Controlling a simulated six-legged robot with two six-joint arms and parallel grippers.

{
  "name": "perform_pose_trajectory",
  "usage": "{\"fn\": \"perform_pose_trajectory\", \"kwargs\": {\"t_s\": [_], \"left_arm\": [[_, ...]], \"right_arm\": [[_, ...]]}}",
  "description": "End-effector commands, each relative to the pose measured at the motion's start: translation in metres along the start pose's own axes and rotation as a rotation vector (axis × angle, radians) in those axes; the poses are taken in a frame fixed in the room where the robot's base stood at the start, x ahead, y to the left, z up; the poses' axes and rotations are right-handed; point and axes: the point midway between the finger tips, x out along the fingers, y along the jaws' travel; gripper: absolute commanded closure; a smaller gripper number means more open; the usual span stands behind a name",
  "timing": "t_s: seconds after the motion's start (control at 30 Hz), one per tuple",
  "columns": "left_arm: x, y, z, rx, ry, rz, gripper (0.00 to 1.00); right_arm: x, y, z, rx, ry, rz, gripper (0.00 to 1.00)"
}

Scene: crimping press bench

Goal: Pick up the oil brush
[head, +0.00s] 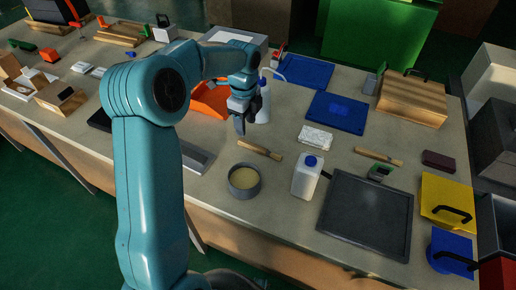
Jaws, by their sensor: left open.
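A slim wooden-handled tool (260,149) that looks like the oil brush lies on the bench near the middle. Its bristles are too small to make out. A similar wooden tool (380,156) lies further right. My left gripper (240,128) is open and points down, above and slightly left of the nearer wooden tool, apart from it. I see nothing between its fingers. My right gripper is out of view.
A round grey tub (244,181) with yellowish contents and a white bottle (307,177) with a blue cap stand in front of the nearer tool. Another white bottle (263,104) stands right beside my gripper. A dark tray (367,214) lies at front right.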

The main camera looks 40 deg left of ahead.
Motion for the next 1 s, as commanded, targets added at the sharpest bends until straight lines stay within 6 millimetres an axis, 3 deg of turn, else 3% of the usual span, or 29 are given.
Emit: {"fn": "perform_pose_trajectory", "kwargs": {"t_s": [0.53, 0.83, 0.87, 1.0], "left_arm": [[0.070, -0.002, -0.002, -0.001, 0.000, 0.002, 0.50], [0.076, -0.003, -0.002, -0.001, -0.001, -0.002, 0.50], [0.076, -0.003, -0.002, -0.001, -0.001, -0.001, 0.53], [0.076, -0.003, -0.002, -0.001, 0.000, -0.001, 0.99]], "right_arm": [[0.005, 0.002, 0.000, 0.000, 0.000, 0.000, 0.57], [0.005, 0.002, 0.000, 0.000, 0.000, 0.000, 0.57], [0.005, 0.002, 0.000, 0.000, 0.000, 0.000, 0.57], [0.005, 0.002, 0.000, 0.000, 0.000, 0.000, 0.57]]}}
